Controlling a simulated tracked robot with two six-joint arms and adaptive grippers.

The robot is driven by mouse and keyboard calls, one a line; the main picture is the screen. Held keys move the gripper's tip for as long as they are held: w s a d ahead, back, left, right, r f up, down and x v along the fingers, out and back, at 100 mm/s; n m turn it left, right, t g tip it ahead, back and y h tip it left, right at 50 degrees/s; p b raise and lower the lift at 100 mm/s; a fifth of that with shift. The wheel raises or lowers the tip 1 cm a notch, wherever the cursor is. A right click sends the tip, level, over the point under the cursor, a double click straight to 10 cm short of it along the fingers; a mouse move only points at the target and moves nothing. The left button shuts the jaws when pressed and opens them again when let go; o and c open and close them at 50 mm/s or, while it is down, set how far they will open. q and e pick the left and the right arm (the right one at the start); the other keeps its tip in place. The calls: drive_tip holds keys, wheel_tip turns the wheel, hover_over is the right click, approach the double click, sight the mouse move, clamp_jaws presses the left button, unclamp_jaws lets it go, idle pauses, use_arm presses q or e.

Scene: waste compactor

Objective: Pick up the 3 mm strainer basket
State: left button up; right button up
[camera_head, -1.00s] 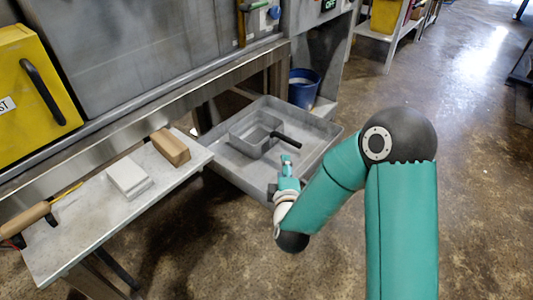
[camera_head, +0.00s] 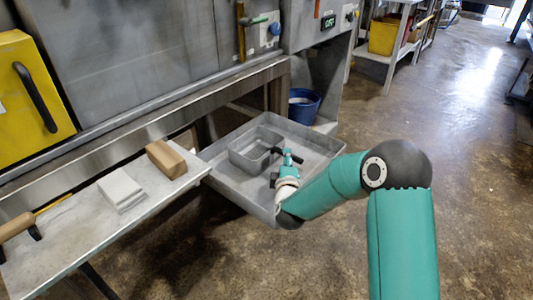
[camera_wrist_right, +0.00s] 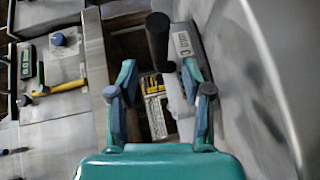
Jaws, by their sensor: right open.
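The strainer basket (camera_head: 240,153) is a grey square metal box standing in the larger grey tray (camera_head: 228,181). Its black handle sticks out to the right, towards my right gripper. My right gripper (camera_head: 286,156) is low over the tray, just right of the basket, at the handle, which it partly hides. In the right wrist view the gripper (camera_wrist_right: 160,85) is open and empty, and the black handle (camera_wrist_right: 158,42) shows upright ahead, in line with the gap between the fingers. Whether the fingers touch it I cannot tell. My left gripper is not in view.
A bench (camera_head: 70,225) at left holds a white block (camera_head: 121,189), a brown block (camera_head: 166,158) and a wooden-handled tool (camera_head: 17,226). A blue bucket (camera_head: 303,106) stands behind the tray. Floor at right is clear.

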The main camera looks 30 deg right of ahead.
sight(271, 155)
drive_tip(key=b+x, duration=0.1)
drive_tip(key=x, duration=0.3)
drive_tip(key=shift+w+d+f+b, duration=0.2)
drive_tip(key=shift+d+b, duration=0.05)
drive_tip(key=shift+b, duration=0.15)
drive_tip(key=shift+w+d, duration=0.15)
drive_tip(key=shift+w, duration=0.1)
drive_tip(key=shift+c, duration=0.4)
clamp_jaws()
